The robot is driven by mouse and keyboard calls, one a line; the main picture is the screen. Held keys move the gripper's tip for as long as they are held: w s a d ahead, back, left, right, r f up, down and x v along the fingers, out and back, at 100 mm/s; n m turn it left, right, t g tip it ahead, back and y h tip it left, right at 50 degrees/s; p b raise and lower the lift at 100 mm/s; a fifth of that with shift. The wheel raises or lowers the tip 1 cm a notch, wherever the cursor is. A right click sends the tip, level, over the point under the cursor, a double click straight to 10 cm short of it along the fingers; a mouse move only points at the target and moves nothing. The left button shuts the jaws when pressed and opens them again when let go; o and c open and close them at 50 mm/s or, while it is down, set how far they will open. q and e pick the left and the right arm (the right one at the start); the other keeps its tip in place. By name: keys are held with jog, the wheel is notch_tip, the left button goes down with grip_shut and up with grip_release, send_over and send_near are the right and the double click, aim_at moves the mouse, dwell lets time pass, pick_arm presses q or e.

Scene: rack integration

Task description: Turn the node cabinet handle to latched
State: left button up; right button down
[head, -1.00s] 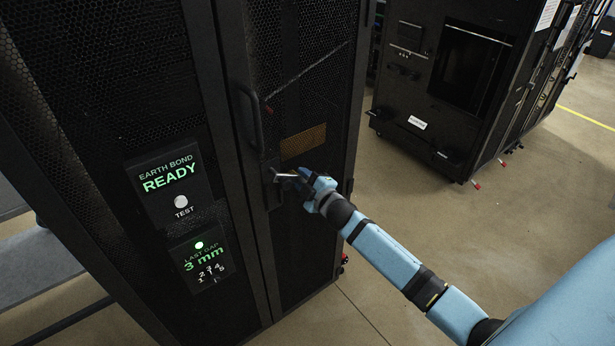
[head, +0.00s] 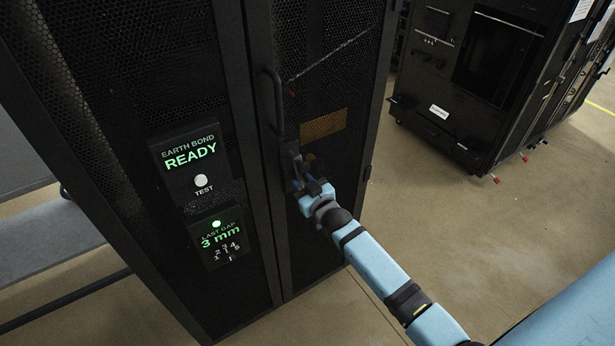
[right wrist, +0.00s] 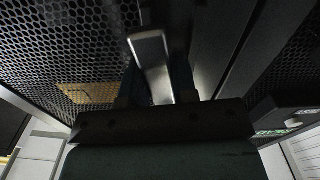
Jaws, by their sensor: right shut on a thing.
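The node cabinet (head: 262,220) is tall and black, with mesh door panels. Its latch handle shows as a silver metal lever (right wrist: 150,52) in the right wrist view, between my two fingers. In the head view my right gripper (head: 297,174) is at the handle's dark mount on the right door, below a fixed pull bar (head: 271,103), and largely hides the lever. The gripper is shut on the lever. The lever appears to point mostly downward; its exact angle is hard to tell. My left gripper is not in view.
A panel reading "EARTH BOND READY" (head: 188,160) and a "LAST GAP 3 mm" display (head: 220,238) sit on the left door. Another black cabinet (head: 470,75) stands at the back right. The floor (head: 430,210) between them is clear.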

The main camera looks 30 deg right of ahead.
jog(key=shift+a+m, duration=0.65)
jog(key=shift+m, duration=0.25)
jog(key=c, duration=0.9)
grip_release()
jog(key=s+d+b, duration=0.1)
jog(key=s, duration=1.3)
jog(key=shift+b, duration=0.3)
jog(key=shift+w, duration=0.1)
